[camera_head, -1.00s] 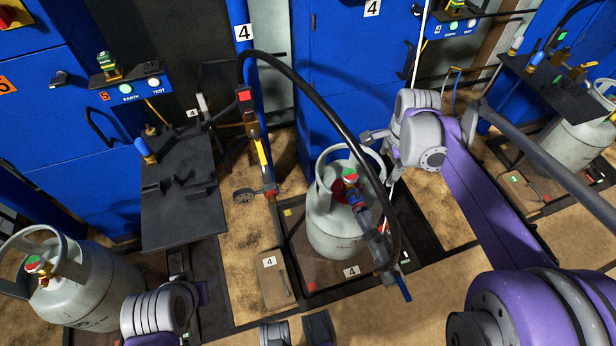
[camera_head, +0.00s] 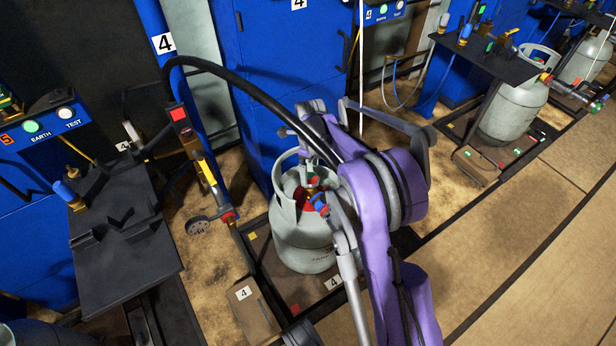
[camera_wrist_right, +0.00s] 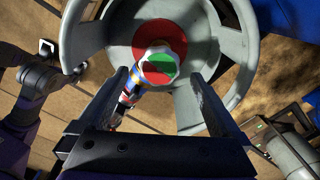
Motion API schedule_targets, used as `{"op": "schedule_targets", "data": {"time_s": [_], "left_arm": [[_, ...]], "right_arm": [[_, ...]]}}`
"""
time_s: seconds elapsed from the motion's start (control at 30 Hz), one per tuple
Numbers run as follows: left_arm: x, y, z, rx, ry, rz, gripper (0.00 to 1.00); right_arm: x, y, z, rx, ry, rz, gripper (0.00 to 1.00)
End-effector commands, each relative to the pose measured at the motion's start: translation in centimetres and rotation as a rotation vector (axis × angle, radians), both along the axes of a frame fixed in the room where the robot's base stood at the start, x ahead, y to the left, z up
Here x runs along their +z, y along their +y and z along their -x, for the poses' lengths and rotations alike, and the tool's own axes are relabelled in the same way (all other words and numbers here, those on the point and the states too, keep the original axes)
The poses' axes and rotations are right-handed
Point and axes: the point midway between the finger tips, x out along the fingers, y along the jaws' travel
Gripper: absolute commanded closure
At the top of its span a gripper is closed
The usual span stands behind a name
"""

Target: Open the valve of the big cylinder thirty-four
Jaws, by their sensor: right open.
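The big grey cylinder (camera_head: 300,245) stands upright in the bay with tags marked 4, with a ring collar around its top. Its number thirty-four cannot be read. Its valve knob, red and green, shows in the right wrist view (camera_wrist_right: 157,67) inside the collar. My right gripper (camera_head: 309,178) is over the collar in the head view, partly hidden by my purple arm. In the right wrist view its two fingers (camera_wrist_right: 158,82) are apart, one on each side of the knob's lower edge, with nothing gripped. My left gripper is not in view.
A black hose (camera_head: 250,88) arches from the blue post to the cylinder's area, passing behind my right arm. A black shelf (camera_head: 120,240) stands left of the cylinder. Another cylinder (camera_head: 512,110) stands at the right. Bare floor (camera_head: 520,230) lies at the right.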

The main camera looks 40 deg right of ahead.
Motion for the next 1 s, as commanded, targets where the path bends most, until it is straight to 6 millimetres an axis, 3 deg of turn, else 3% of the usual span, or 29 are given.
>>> {"op": "schedule_targets", "data": {"time_s": [0.2,0.57,1.0], "left_arm": [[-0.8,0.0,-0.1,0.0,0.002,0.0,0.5],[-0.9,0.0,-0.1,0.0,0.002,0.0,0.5],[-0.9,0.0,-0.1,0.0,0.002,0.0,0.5]], "right_arm": [[-2.7,0.0,0.0,0.001,0.0,0.0,0.0],[-3.1,0.0,0.0,0.001,0.0,0.0,0.0],[-3.1,0.0,0.0,0.001,0.0,0.0,0.77]]}}
